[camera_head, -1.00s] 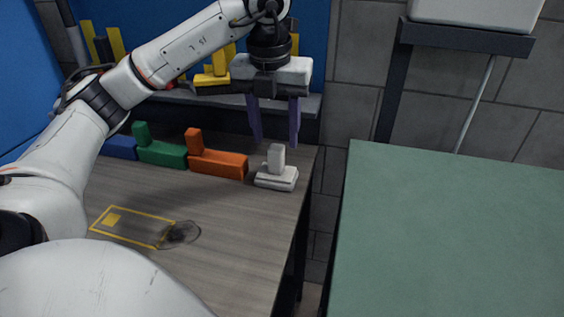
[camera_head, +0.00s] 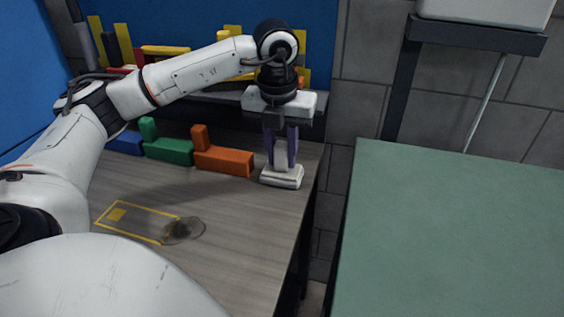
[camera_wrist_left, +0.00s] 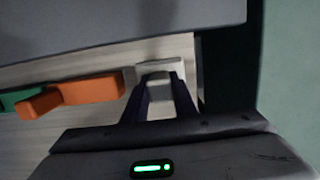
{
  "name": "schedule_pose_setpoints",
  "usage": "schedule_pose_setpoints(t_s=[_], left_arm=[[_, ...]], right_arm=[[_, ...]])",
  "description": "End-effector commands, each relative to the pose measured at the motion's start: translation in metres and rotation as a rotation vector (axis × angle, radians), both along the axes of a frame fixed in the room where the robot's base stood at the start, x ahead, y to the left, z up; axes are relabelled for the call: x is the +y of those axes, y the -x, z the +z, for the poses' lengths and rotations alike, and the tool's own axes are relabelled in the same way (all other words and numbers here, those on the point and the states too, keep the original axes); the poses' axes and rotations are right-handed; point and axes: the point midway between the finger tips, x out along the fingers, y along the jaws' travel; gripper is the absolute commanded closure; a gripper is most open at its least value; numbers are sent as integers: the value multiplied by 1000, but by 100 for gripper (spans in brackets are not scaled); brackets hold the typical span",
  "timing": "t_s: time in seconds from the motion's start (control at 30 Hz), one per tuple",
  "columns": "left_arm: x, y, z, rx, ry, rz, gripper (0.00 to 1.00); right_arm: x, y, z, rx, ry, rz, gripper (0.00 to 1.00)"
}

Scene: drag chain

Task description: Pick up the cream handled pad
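The cream handled pad (camera_head: 282,177) stands upright on the wooden table near its right edge, its flat base on the tabletop. My left gripper (camera_head: 281,157) points straight down over it, with one purple finger on each side of the upright handle. The fingers are drawn in and appear to press on the handle. In the left wrist view the pad (camera_wrist_left: 161,67) shows beyond the fingertips, with the handle between the fingers (camera_wrist_left: 160,84). My right gripper is not in view.
An orange block (camera_head: 224,160), a green block (camera_head: 168,150) and a blue block (camera_head: 126,143) stand in a row to the left. A green-topped table (camera_head: 455,240) stands right, across a gap.

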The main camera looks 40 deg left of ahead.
Motion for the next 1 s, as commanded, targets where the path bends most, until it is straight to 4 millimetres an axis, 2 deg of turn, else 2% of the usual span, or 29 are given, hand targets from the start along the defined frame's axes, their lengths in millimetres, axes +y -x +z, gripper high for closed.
schedule_pose_setpoints(t_s=[0.03, 0.1, 0.37, 0.47, 0.8, 1.0], left_arm=[[0, 0, 0, 0, 0, 0, 90], [0, 0, 0, -1, 0, 0, 98], [0, 0, 5, -2, 0, 0, 98], [0, -1, 17, -6, 0, 1, 98], [0, -1, 84, -4, 0, 1, 98], [-1, 0, 100, -1, 0, -1, 98]], right_arm=[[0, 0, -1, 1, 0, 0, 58], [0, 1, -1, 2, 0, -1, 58], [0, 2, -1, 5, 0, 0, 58], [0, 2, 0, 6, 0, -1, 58], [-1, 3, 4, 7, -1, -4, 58], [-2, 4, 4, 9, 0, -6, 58]])
